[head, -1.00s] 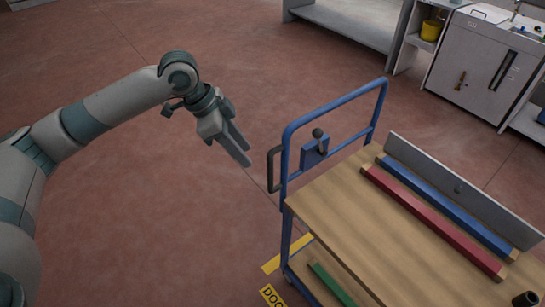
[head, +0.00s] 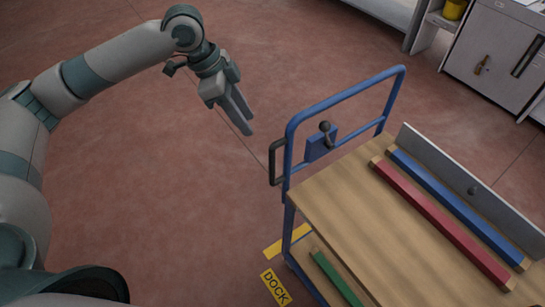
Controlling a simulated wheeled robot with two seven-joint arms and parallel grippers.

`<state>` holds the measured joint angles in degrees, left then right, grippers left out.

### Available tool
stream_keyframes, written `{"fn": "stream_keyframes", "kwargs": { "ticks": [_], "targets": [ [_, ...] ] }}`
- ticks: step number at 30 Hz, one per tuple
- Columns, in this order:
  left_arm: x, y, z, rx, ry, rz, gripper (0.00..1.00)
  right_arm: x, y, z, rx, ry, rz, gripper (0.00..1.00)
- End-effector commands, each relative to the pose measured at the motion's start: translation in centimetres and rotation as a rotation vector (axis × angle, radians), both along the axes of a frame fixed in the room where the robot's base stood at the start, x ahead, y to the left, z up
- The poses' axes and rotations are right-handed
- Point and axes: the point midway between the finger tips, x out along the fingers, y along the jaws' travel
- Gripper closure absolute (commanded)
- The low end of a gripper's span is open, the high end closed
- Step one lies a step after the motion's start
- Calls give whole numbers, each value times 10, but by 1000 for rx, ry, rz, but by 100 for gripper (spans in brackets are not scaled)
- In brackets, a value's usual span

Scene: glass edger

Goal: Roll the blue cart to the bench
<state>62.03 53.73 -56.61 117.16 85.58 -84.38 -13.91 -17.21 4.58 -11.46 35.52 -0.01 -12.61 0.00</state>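The blue cart (head: 290,160) stands at the right, with a blue tube frame and wooden decks. A dark grip (head: 274,162) sticks out at the left side of its push frame. A blue box with a dark lever (head: 322,143) is fixed to that frame. My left gripper (head: 246,128) hangs above the floor, left of the push frame and apart from it, with nothing between its fingers. The fingers lie close together, with a thin gap at most. My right gripper is out of view. Which surface is the bench is unclear.
The cart's top deck (head: 330,205) carries a red bar (head: 440,222), a blue bar (head: 455,208) and a grey upright plate (head: 480,190). A green bar (head: 335,278) lies on the lower deck. A yellow DOCK mark (head: 275,287) is beside the cart. Grey cabinets (head: 495,55) stand at the back right. Floor on the left is clear.

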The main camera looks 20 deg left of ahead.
Motion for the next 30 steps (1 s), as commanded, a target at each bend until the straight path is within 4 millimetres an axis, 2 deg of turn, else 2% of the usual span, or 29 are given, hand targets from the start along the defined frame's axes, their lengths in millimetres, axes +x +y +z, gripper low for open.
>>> {"fn": "stream_keyframes", "kwargs": {
  "ticks": [5,11,30],
  "targets": [
    [1,-5,-10,-1,2,-1,66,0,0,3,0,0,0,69],
    [4,-14,-34,1,4,0,66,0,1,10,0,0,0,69],
    [16,-55,-136,1,3,-1,66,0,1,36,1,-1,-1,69]
  ]
}}
